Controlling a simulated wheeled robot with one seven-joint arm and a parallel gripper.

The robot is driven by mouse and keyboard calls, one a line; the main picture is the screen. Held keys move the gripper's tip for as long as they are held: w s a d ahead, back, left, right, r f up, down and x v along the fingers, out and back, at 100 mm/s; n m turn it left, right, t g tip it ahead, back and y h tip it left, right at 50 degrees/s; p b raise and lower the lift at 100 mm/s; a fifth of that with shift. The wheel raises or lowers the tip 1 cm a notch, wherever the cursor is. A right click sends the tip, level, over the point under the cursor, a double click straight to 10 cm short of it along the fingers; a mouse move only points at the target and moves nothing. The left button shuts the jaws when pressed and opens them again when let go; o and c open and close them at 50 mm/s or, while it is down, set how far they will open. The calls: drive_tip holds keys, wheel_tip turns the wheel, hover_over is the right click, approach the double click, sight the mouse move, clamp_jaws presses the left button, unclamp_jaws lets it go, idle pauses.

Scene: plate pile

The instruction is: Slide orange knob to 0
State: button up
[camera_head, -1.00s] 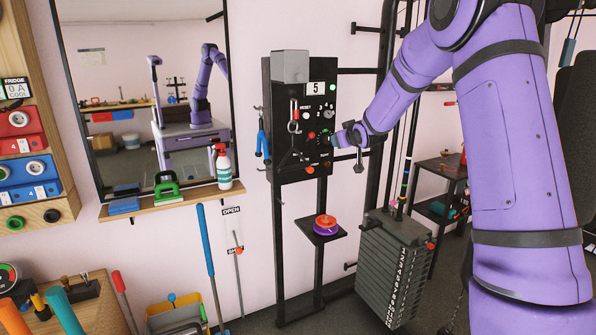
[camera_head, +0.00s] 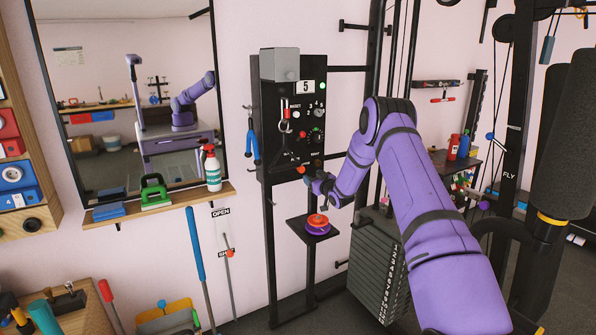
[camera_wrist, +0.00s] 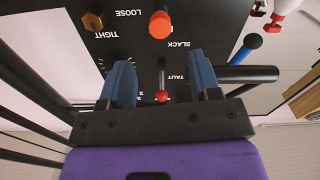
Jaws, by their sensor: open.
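A black wall panel (camera_head: 268,130) carries a display reading 5 and several dials and levers. An orange knob (camera_head: 301,169) sits low on its front; in the wrist view an orange round knob (camera_wrist: 160,25) stands beside the word LOOSE. Another orange knob (camera_head: 230,253) is on a thin vertical slide rod marked OPEN at its top. I cannot tell a 0 mark on either. My gripper (camera_head: 312,182) is near the panel's lower edge. In the wrist view its blue fingers (camera_wrist: 163,84) are apart, with a red-tipped lever (camera_wrist: 162,95) showing between them.
A small shelf (camera_head: 300,232) with a red and purple disc (camera_head: 318,224) is below my gripper. A weight stack (camera_head: 368,265) and dark upright posts stand right of it. A wall ledge with a spray bottle (camera_head: 212,168) is to the left.

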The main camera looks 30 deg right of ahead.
sight(302, 170)
drive_tip(key=w, duration=1)
drive_tip(key=shift+a, duration=0.2)
